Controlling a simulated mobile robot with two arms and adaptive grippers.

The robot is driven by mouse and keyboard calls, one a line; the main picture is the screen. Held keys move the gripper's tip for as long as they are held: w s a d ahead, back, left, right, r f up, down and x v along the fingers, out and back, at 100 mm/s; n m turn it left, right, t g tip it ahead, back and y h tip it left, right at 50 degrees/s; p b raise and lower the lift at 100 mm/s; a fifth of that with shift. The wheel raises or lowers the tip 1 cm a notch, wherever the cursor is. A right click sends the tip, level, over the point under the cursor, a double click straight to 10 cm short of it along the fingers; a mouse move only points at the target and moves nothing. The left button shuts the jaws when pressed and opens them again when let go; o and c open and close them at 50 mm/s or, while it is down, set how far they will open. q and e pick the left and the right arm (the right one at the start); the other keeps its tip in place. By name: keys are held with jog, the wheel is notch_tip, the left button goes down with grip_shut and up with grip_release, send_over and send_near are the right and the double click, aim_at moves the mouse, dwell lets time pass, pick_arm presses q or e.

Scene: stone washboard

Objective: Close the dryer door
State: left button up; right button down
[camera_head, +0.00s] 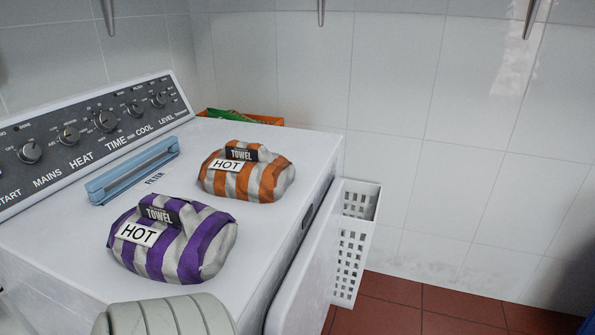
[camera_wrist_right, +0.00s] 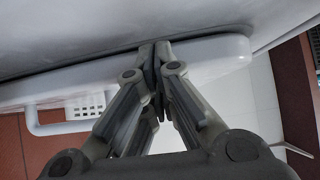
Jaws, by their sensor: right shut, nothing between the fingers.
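The white dryer (camera_head: 245,225) fills the left of the head view, its control panel at the back. Its door (camera_head: 308,268) stands ajar at the front, with a gap to the body and a dark latch recess (camera_head: 307,216) on the dryer's front face. In the right wrist view a white rounded edge, likely the door (camera_wrist_right: 215,52), crosses behind my right gripper (camera_wrist_right: 157,50). That gripper is shut and empty, its tips at or very near this edge; I cannot tell whether they touch. My left gripper is not in view.
A purple-striped towel (camera_head: 172,240) and an orange-striped towel (camera_head: 246,173) lie on the dryer top beside a blue filter handle (camera_head: 133,172). A white perforated basket (camera_head: 352,245) stands just beyond the door. Red tiled floor (camera_head: 455,308) is clear to the right.

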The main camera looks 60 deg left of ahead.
jog(key=v, duration=1.1)
jog(key=shift+d, duration=0.4)
jog(key=shift+w, duration=0.1)
